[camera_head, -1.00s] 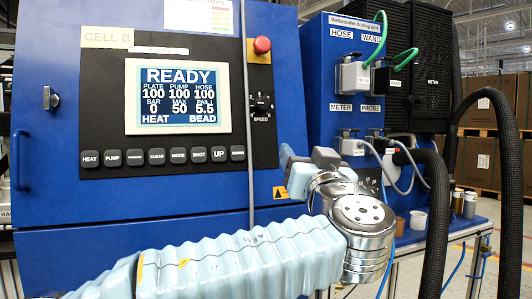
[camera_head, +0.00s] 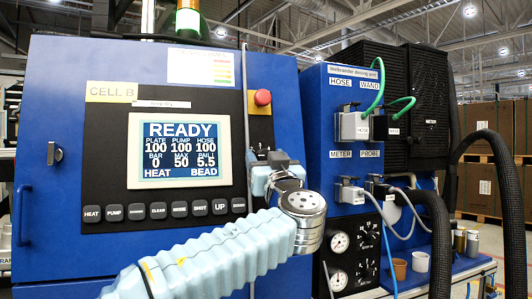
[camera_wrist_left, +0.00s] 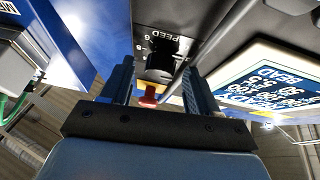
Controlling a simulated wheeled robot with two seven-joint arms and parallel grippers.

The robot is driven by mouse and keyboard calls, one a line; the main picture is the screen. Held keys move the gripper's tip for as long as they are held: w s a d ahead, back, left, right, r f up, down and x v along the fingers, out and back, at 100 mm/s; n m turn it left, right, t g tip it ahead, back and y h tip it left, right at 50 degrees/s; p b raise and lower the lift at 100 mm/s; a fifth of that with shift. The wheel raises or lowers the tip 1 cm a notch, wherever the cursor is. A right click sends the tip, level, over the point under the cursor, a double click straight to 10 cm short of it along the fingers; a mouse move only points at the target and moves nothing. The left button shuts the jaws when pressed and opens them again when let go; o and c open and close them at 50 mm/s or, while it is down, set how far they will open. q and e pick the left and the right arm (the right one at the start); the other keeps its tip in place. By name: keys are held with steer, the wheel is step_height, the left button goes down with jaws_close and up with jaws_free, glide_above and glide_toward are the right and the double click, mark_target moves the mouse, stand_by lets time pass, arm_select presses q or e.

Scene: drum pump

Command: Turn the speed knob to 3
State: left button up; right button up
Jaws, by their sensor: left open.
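The black speed knob (camera_wrist_left: 160,62) is on the control panel, near the edge of the SPEED label, in the left wrist view, which looks at the panel upside down. My left gripper (camera_head: 262,156) is open at the panel, right of the display. Its two fingers stand on either side of the knob in the left wrist view; I cannot tell whether they touch it. The knob's pointer setting is not readable. In the head view my gripper hides the knob. My right gripper is not in view.
The red push button (camera_head: 262,98) sits above my gripper and also shows between the fingers in the wrist view. The READY display (camera_head: 180,150) and a button row (camera_head: 165,210) are to the left. The blue dosing unit (camera_head: 335,110) with cables stands to the right.

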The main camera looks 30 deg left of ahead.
arm_select(q)
steer(key=shift+w, duration=0.1)
steer(key=c, duration=1)
steer(key=shift+a+m, duration=0.1)
steer(key=shift+m, duration=0.2)
